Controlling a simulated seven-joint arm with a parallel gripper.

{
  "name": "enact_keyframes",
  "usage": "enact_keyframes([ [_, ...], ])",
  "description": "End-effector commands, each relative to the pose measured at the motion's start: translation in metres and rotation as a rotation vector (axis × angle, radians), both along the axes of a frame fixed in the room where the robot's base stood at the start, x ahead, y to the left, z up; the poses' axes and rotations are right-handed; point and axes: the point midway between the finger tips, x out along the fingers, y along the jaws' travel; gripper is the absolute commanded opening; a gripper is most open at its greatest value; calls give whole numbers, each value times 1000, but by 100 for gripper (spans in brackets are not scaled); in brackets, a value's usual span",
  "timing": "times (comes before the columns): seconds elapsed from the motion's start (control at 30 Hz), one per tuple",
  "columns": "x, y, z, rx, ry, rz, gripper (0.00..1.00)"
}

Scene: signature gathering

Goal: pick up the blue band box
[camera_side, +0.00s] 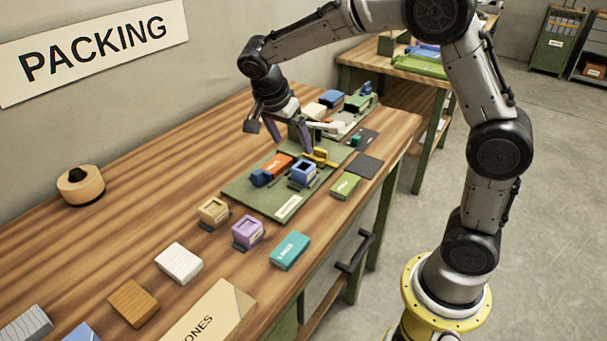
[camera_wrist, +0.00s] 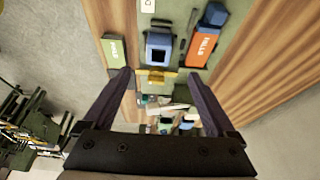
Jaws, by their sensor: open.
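The blue band box (camera_side: 303,173) is a small blue cube with a dark square opening in its top. It stands on the green mat (camera_side: 240,192). In the wrist view the blue box (camera_wrist: 159,46) lies at the upper middle, beyond the fingertips. My gripper (camera_side: 292,145) is open, pointing down above the far part of the mat, apart from the box. In the wrist view my gripper (camera_wrist: 161,75) has its two fingers spread wide with nothing held between them.
An orange box (camera_side: 276,166) with a blue piece (camera_side: 261,178) lies left of the blue box. A yellow object (camera_side: 320,157) is just behind it. A green box (camera_side: 345,186) is to its right. Purple (camera_side: 248,231) and tan (camera_side: 214,211) boxes stand nearer the camera.

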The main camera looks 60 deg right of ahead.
Motion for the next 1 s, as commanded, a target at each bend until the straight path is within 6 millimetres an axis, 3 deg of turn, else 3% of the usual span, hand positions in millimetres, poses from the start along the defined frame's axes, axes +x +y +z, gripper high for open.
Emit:
enact_keyframes([
  [0.3, -1, -22, -51, 0, 3, -1, 91],
  [0.57, -2, -30, -68, 1, 1, -2, 91],
  [0.83, -3, -46, -101, 1, 2, -2, 91],
  [1.0, -3, -48, -107, 1, 0, 0, 91],
])
